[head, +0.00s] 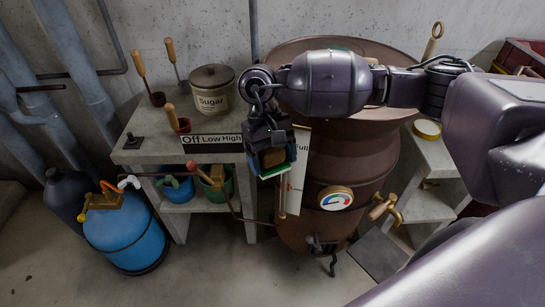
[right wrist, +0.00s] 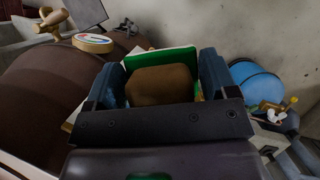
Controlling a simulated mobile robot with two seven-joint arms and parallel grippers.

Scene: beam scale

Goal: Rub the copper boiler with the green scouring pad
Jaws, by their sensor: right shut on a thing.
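The copper boiler (head: 350,170) is a big brown drum with a gauge (head: 335,198) and a brass tap (head: 385,207) on its front. It fills the left of the right wrist view (right wrist: 45,105). My right gripper (head: 273,157) hangs at the boiler's left front, pointing down. It is shut on a brown block (right wrist: 160,85) with a green and white layer (right wrist: 178,56) beyond it, which appears to be the scouring pad. I cannot tell whether the pad touches the boiler. My left gripper is not in view.
A concrete shelf (head: 158,150) at left holds a Sugar pot (head: 212,88), wooden-handled tools and an Off/Low/High plate (head: 212,139). A blue gas tank (head: 125,235) with a hose stands in front. A white sign (head: 299,165) is close beside my gripper. The floor at front left is clear.

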